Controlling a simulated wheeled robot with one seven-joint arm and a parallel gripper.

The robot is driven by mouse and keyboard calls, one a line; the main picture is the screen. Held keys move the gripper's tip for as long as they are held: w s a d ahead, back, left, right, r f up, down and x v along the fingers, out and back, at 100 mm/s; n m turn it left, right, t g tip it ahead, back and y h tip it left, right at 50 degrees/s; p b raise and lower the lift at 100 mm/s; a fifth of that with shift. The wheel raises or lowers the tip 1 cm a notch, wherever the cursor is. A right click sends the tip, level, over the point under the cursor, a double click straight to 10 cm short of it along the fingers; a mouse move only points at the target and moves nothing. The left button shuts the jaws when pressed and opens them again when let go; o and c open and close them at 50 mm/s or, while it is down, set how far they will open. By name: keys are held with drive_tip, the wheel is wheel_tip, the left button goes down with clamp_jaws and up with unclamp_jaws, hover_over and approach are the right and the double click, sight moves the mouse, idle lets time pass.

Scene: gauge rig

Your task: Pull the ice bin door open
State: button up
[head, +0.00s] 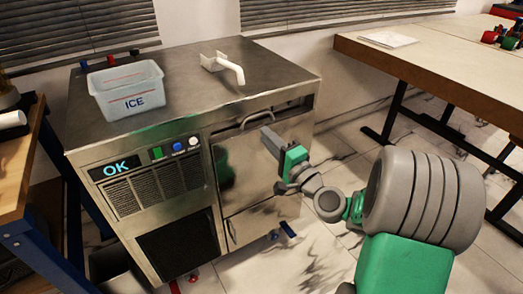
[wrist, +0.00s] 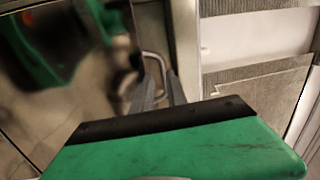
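The ice bin door (head: 238,165) is the steel panel on the right part of the ice machine's front. It looks closed or nearly so; I cannot tell if it is ajar. Its curved bar handle (head: 258,119) runs along its top edge. My gripper (head: 267,136) is in front of the door, just below the right part of the handle. In the wrist view, the two grey fingers (wrist: 160,84) stand apart with a gap between them. A thin metal loop, likely the handle (wrist: 153,58), shows at their tips; contact is unclear.
The ice machine (head: 160,130) carries a white ICE tub (head: 127,92) and a white scoop or tap (head: 224,68) on top. Its display reads OK (head: 117,167). A wooden table (head: 440,60) stands at right and a workbench (head: 20,165) at left. Floor before the door is mostly clear.

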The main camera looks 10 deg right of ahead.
sight(261, 120)
drive_tip(key=shift+m+t+h, duration=0.5)
drive_tip(key=shift+m+h, duration=0.1)
drive_tip(key=shift+m, duration=0.2)
drive_tip(key=x, duration=0.2)
drive_tip(key=d+p+x, duration=0.1)
drive_tip(key=x, duration=0.4)
drive_tip(key=shift+w+d+r+p, duration=0.1)
drive_tip(key=shift+w+d+p, duration=0.2)
drive_tip(key=shift+w, duration=0.1)
drive_tip(key=shift+c, duration=0.6)
clamp_jaws()
